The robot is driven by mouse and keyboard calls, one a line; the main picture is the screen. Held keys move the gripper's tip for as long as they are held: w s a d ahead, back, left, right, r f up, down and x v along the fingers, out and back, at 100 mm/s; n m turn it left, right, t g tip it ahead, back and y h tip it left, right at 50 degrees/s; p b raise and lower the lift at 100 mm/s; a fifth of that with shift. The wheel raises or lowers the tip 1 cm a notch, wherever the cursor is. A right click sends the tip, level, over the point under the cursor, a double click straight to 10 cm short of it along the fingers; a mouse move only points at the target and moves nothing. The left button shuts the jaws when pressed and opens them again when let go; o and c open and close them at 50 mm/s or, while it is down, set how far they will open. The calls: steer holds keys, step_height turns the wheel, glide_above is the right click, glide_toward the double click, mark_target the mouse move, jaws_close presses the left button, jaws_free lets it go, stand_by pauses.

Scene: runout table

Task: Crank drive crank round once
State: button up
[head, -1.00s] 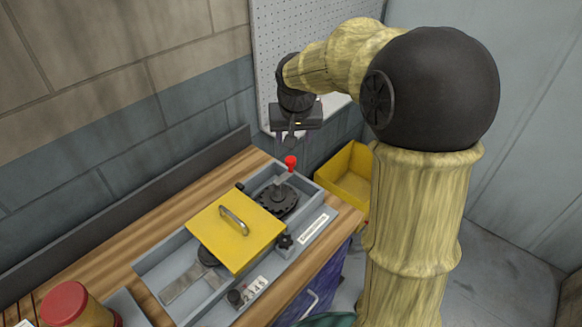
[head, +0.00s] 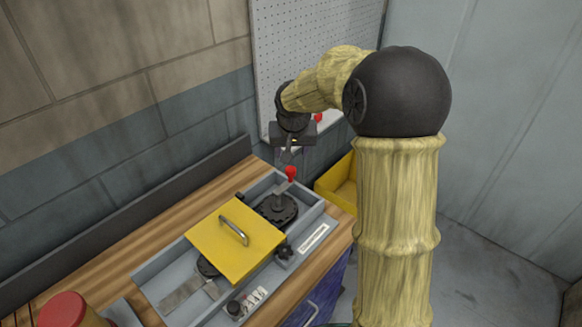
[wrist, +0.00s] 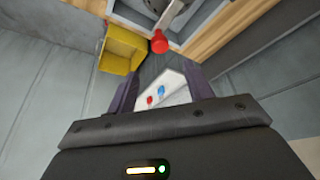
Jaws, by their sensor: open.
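The drive crank has a red knob (head: 291,174) on a grey arm (head: 282,187), standing over a dark toothed wheel (head: 277,209) at the far end of a grey tray-like housing (head: 166,271). My gripper (head: 287,157) is just above the knob in the head view, fingers pointing down. In the wrist view my gripper (wrist: 163,88) has its two dark fingers apart with nothing between them. The red knob (wrist: 159,43) shows there beyond the fingertips, apart from them. Part of the crank arm is cut off at the top edge of the wrist view.
A yellow cover with a handle (head: 215,228) lies on the housing beside the wheel. A small dark knob (head: 284,251) sits near the housing's front side. A yellow bin (head: 338,184) stands beyond the wooden bench (head: 120,239). A pegboard (head: 300,50) and wall are behind.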

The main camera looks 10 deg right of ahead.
mark_target(291, 170)
steer(key=p+x, duration=0.1)
steer(key=x, duration=1)
steer(key=shift+w+f+p, duration=0.1)
steer(key=shift+p, duration=0.2)
jaws_close()
